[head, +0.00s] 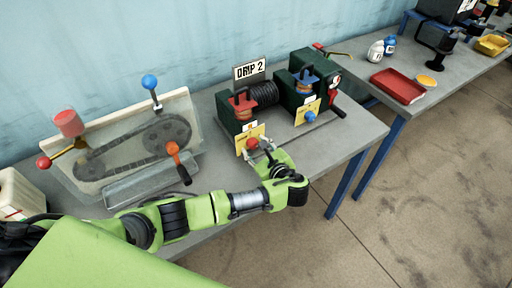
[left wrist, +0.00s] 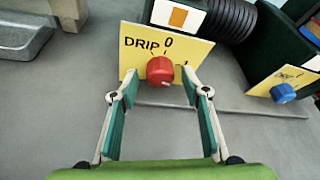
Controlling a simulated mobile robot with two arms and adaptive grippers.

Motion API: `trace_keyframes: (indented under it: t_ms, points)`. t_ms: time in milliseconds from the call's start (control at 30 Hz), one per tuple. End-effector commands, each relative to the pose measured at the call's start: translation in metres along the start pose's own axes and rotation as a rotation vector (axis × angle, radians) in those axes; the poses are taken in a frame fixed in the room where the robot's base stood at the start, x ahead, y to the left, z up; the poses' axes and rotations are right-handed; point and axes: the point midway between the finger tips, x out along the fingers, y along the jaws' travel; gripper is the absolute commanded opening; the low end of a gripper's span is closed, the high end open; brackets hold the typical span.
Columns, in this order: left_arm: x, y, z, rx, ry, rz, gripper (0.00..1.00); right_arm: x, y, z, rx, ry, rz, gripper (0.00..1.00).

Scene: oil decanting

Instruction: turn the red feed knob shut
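The red feed knob (left wrist: 160,70) sits on a yellow plate marked DRIP, 0 and 1 in the left wrist view. In the head view the knob (head: 253,143) is on the front of the left dark green unit (head: 232,115). My left gripper (left wrist: 160,78) is open, one fingertip on either side of the knob and slightly in front of it. I cannot tell whether either fingertip touches the knob. In the head view the left gripper (head: 262,149) reaches the plate from the front. The right gripper is not in view.
A blue knob (head: 310,117) on a second yellow plate (left wrist: 285,82) is to the right. A DRIP 2 sign (head: 250,69) stands behind. A chain guard (head: 128,150) with levers is at left.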

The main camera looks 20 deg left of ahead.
Motion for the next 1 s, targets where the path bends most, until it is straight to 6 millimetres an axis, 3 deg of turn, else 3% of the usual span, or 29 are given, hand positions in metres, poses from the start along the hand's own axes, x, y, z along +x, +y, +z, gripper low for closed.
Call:
trace_keyframes:
  t_ms: [267,700,1000]
  points:
    - [-0.017,-0.001,-0.001,0.000,0.002,-0.003,0.42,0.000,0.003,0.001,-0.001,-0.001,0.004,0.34]
    - [-0.103,0.000,-0.001,-0.001,0.003,-0.002,0.42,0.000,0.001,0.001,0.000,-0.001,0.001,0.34]
    - [-0.120,0.000,0.000,0.001,0.000,0.000,0.42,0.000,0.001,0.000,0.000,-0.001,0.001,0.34]
